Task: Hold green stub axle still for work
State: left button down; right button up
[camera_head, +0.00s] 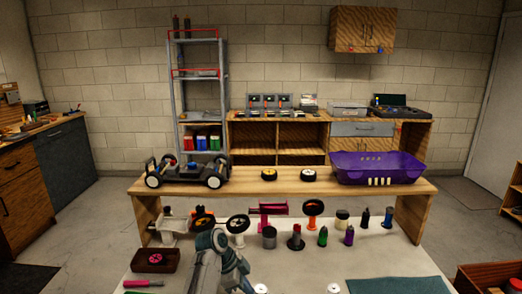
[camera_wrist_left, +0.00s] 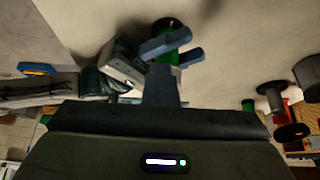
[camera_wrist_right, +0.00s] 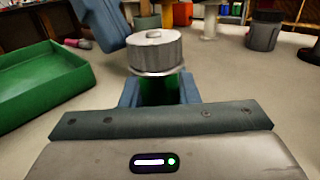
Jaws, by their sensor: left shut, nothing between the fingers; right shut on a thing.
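The green stub axle (camera_wrist_right: 158,92) is between the fingers of my right gripper (camera_wrist_right: 160,97), which is shut on it, in the right wrist view. A grey metal cylinder (camera_wrist_right: 155,52) sits directly above the green part. In the left wrist view the green part (camera_wrist_left: 167,50) also shows between the right gripper's blue-grey fingers. My left gripper (camera_wrist_left: 161,82) is shut and empty, its tips close to the green part; I cannot tell if they touch. In the head view, blue-grey arm parts (camera_head: 210,262) hide the stub axle.
A green tray (camera_wrist_right: 40,95) lies left in the right wrist view. In the head view, a car chassis (camera_head: 187,172) and purple bin (camera_head: 378,168) stand on a raised shelf. A brown tray (camera_head: 140,262), pink-handled tool (camera_head: 143,283) and teal mat (camera_head: 398,286) are nearer. Several small parts and bottles line the back.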

pick_arm(q)
jog(key=shift+w, duration=0.8)
jog(key=shift+w+d, duration=0.1)
jog(key=shift+w, duration=0.25)
notch_tip(320, 180, up, 6)
jog(key=shift+a, duration=0.45)
dwell(0.5)
